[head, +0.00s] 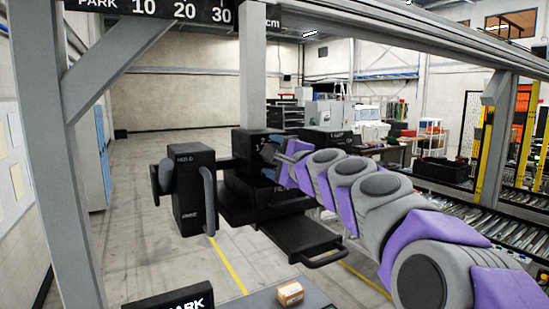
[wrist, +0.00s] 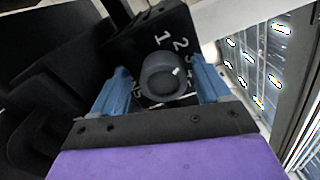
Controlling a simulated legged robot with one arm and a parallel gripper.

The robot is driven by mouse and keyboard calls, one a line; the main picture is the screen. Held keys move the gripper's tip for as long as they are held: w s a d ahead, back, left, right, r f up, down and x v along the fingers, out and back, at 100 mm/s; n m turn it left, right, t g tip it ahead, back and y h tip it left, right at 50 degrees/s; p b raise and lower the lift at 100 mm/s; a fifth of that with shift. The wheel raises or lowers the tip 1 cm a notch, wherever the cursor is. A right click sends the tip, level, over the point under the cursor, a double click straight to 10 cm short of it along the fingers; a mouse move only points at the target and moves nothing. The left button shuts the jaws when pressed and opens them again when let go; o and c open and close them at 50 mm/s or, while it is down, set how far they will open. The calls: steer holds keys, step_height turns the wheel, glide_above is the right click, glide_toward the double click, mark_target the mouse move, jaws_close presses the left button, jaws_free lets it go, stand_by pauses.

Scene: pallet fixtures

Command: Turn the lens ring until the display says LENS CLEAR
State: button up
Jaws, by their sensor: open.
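The lens ring appears as a dark round knob (wrist: 163,76) with a short white mark, on a black face with white numbers around it. The mark points right and slightly up, roughly toward the 3. My gripper (wrist: 164,90) is open, its blue fingers on either side of the ring; I cannot tell whether they touch it. In the head view my gripper (head: 282,156) is at the black unit (head: 240,183), and the ring is largely hidden there. No display text reading LENS CLEAR is legible in either view.
A black box with a handle (head: 194,190) stands left of the unit, and a black tray with a handle (head: 301,238) juts out in front. A grey post (head: 65,180) and overhead beam frame the area. A small cardboard box (head: 290,293) sits in front. A roller conveyor (head: 478,192) is at right.

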steer(key=b+v, duration=0.2)
steer(key=v, duration=1.5)
steer(key=shift+f, duration=0.1)
